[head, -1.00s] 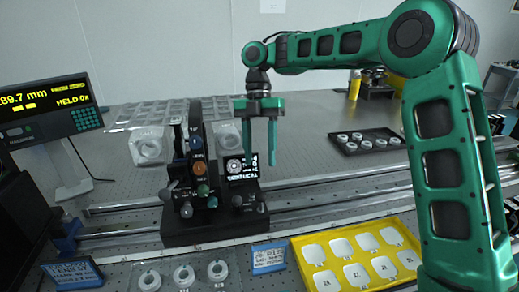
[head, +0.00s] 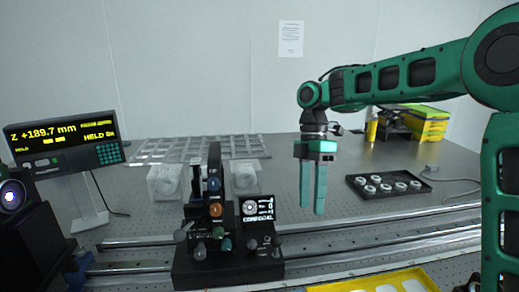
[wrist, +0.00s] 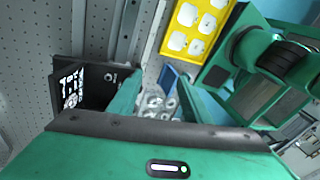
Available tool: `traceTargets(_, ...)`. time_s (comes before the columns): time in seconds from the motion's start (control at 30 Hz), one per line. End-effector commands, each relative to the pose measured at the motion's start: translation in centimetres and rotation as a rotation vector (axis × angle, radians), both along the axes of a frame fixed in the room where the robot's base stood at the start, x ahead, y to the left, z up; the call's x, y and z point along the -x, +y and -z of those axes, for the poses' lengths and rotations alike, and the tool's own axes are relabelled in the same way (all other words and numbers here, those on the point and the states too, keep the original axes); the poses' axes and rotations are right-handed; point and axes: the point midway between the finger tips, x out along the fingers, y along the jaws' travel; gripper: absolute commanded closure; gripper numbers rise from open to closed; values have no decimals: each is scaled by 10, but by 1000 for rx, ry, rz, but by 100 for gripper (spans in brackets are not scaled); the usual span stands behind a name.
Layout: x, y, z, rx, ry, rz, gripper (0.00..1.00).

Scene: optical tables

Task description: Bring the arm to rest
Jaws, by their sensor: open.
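My green arm reaches in from the right in the head view, and my gripper (head: 313,190) hangs fingers down over the optical table (head: 345,220). It is right of the black optical instrument (head: 215,215) with coloured knobs and a small screen (head: 257,209). The two green fingers are apart with nothing between them. In the wrist view my gripper (wrist: 160,100) also shows, with the instrument's dark panel (wrist: 85,85) at the left.
A black tray (head: 388,186) of white rings stands right of my gripper. A yellow tray (head: 370,284) is at the front. A readout display (head: 65,142) stands at the left. Rails (head: 380,232) cross the table. Yellow bins (head: 425,124) stand at the back right.

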Motion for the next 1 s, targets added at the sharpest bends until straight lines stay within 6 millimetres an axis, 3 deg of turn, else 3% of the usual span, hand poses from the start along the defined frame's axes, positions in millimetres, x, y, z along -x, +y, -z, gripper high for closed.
traceTargets(0.37, 86, -135, 5, 277, -102, 1007, 56)
traceTargets(0.6, 166, -212, 25, 385, -140, 1654, 56)
traceTargets(0.8, 235, -254, 51, 436, -135, 2120, 56)
traceTargets(1.0, 274, -270, 70, 458, -117, 2364, 56)
